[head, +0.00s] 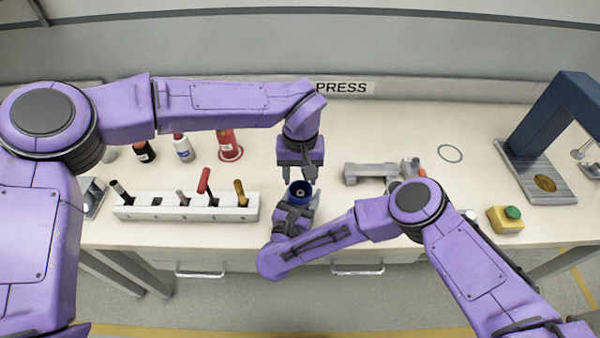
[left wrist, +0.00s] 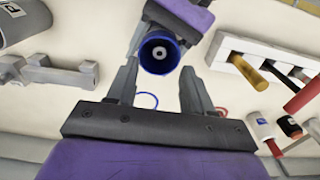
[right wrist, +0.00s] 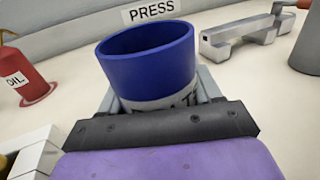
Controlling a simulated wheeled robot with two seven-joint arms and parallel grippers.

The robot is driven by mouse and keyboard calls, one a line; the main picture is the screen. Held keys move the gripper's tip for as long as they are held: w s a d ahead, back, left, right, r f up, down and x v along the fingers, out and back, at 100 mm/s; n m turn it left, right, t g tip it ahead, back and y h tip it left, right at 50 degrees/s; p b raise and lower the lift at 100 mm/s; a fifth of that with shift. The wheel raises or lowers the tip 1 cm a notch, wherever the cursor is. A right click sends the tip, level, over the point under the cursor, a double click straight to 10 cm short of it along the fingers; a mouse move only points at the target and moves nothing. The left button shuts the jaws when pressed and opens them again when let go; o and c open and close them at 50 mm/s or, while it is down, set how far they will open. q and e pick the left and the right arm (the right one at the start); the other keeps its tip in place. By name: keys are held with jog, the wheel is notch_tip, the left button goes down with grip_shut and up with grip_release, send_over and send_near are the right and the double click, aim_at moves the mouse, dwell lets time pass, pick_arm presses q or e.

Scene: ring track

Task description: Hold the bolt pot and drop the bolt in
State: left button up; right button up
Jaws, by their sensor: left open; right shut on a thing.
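The blue pot (head: 292,193) has a pale grey lower band with dark lettering and stands about upright above the bench's front part. My right gripper (head: 297,213) is shut on its lower part; the right wrist view shows the pot (right wrist: 150,62) between the fingers. My left gripper (head: 298,177) is open and empty, pointing down just above the pot. In the left wrist view the pot's mouth (left wrist: 160,68) faces up between and beyond the open fingers. A small round grey piece with a dark centre, seemingly the bolt (left wrist: 160,52), shows inside.
A white rack (head: 160,213) of tools stands left of the pot, with bottles and a red oil can (head: 226,143) behind. A grey fixture (head: 368,172) lies right.

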aim_at(300, 194)
pick_arm(q)
notch_tip(300, 194, up, 7)
dwell(0.3)
dwell(0.6)
pick_arm(e)
jog(key=o, duration=1)
jog(key=shift+c, duration=0.2)
